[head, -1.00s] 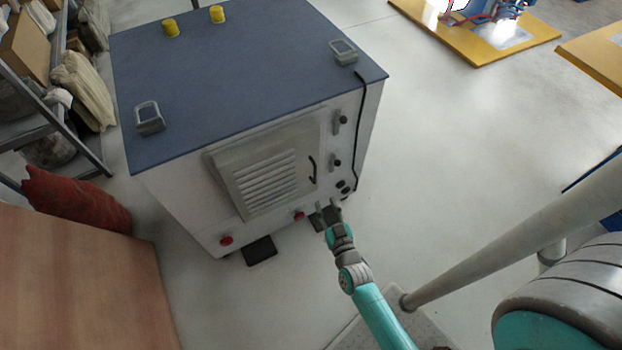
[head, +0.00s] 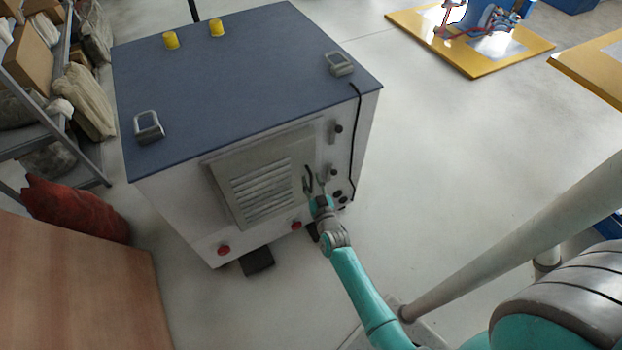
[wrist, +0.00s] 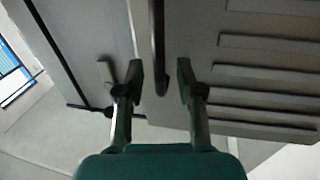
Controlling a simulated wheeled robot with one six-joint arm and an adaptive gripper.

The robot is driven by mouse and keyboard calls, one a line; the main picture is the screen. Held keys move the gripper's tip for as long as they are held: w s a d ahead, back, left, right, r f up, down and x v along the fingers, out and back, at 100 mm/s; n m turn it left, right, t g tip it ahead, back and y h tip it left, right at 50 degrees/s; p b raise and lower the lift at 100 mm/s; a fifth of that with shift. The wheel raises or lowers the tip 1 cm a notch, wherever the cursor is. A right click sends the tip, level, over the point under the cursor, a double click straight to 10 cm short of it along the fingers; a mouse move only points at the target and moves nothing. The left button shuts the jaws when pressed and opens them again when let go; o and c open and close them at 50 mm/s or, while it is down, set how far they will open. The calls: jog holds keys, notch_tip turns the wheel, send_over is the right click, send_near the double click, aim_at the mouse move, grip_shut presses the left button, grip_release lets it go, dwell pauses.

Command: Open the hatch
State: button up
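The hatch (head: 222,192) is a grey louvred panel on the front of a white cabinet with a blue-grey top; it appears closed. It fills the right of the wrist view (wrist: 205,32). Its dark upright handle (head: 308,174) is near the panel's right edge. My gripper (head: 314,184) is at the handle, partly covering it in the head view. In the wrist view the fingers (wrist: 159,74) are open, with the black handle bar (wrist: 158,45) between them. Gaps show on both sides of the bar, so the fingers are not closed on it.
Dark knobs (head: 338,128) and a black cable (head: 357,130) are right of the hatch. Red buttons (head: 223,250) are below it. A wooden surface (head: 80,285) and red sack (head: 75,208) are at left.

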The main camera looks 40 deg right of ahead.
jog(key=shift+w+d, duration=0.3)
jog(key=shift+w, duration=0.3)
grip_shut()
jog(key=shift+s, duration=0.15)
